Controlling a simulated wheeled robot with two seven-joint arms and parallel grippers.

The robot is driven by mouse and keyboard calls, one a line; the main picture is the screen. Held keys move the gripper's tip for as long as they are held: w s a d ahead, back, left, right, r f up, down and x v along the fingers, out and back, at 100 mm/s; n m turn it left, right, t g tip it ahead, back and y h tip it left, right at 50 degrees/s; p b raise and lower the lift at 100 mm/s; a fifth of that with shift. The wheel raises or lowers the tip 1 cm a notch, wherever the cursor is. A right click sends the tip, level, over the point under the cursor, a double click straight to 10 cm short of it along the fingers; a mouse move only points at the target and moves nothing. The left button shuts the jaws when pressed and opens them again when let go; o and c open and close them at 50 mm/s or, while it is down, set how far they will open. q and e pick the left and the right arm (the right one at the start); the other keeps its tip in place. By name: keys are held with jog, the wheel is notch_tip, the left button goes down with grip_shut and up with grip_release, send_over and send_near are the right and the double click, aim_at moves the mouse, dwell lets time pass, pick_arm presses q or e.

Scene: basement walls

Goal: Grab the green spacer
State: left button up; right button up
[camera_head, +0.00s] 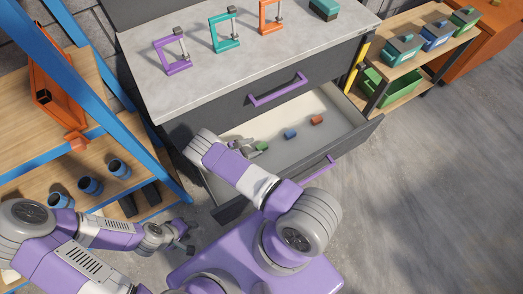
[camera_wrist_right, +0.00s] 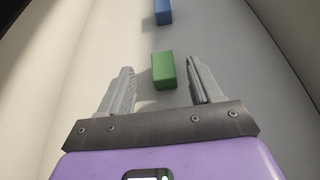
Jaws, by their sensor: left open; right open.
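The green spacer (camera_head: 262,146) lies in an open drawer (camera_head: 348,133) in the head view. In the right wrist view the green spacer (camera_wrist_right: 163,70) is a small block between the fingertips, with a gap on each side. My right gripper (camera_head: 250,146) is open inside the drawer, close beside the spacer. Its two fingers show in the right wrist view (camera_wrist_right: 160,80), and neither touches the spacer. My left gripper (camera_head: 189,240) is low at the left, outside the drawer, open and away from the spacer.
A blue spacer (camera_head: 291,133), also in the wrist view (camera_wrist_right: 163,12), and a red-brown spacer (camera_head: 317,120) lie farther along the drawer. Clamps in purple (camera_head: 177,68), teal (camera_head: 216,47) and orange (camera_head: 262,27) stand on the grey top above. Blue shelving (camera_head: 152,170) is at the left.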

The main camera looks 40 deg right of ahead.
aim_at(265, 144)
jog(key=b+x, duration=0.1)
jog(key=x, duration=0.6)
jog(key=shift+s+d+f, duration=0.1)
jog(key=shift+f, duration=0.15)
jog(key=c, duration=1)
jog(key=shift+c, duration=0.2)
jog(key=shift+r, duration=0.15)
